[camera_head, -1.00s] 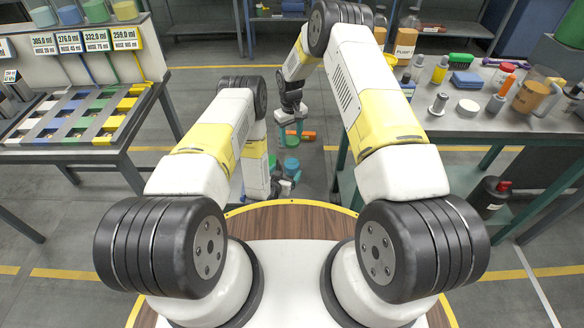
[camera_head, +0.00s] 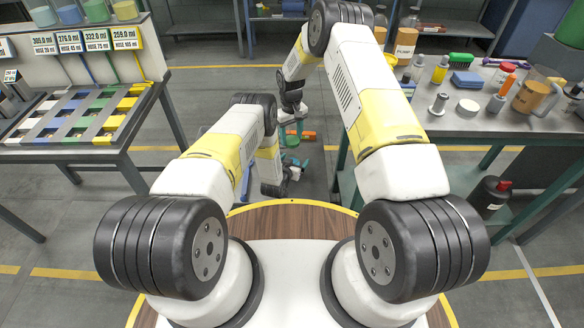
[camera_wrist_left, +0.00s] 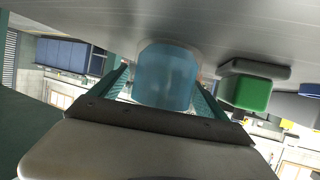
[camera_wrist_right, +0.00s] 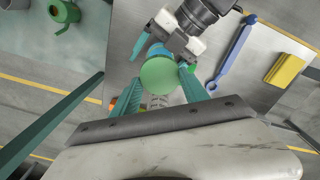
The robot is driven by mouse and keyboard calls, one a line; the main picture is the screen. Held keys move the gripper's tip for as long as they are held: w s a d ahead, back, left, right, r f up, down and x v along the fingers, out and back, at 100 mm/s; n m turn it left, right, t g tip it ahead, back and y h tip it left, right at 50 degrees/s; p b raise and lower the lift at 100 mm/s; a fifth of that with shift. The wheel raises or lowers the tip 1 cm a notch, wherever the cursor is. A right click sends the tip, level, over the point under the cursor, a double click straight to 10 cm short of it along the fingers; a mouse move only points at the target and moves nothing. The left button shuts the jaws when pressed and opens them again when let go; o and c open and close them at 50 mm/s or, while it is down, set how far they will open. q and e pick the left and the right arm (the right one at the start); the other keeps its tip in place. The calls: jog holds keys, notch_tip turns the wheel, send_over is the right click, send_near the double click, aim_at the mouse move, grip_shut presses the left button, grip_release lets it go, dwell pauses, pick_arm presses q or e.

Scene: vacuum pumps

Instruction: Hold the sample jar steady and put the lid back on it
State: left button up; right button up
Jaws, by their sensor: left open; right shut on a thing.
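The sample jar is a translucent blue cylinder (camera_wrist_left: 167,82) in the left wrist view, against a grey surface. My left gripper (camera_wrist_left: 160,92) is open, with one teal finger on each side of the jar; I cannot tell whether they touch it. The lid is a green disc (camera_wrist_right: 160,77) in the right wrist view. My right gripper (camera_wrist_right: 161,84) is shut on it. Behind the lid a little of the blue jar (camera_wrist_right: 157,50) shows; the gap between them is hidden. In the head view the green lid (camera_head: 292,141) is small and the left gripper is largely hidden by its arm.
A blue wrench (camera_wrist_right: 233,55) and a yellow block (camera_wrist_right: 285,70) lie on a light surface beyond the lid. A green block (camera_wrist_left: 247,92) is beside the jar in the left wrist view. Bench tops with containers stand left (camera_head: 60,150) and right (camera_head: 440,125).

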pick_arm(q)
grip_shut()
pick_arm(e)
send_over(292, 155)
jog(key=shift+a+f, duration=0.1)
jog(key=shift+f, duration=2.35)
jog(key=shift+f, duration=0.9)
pick_arm(q)
jog(key=shift+r, duration=0.1)
pick_arm(e)
jog(key=shift+s+f, duration=0.1)
jog(key=shift+f, duration=0.7)
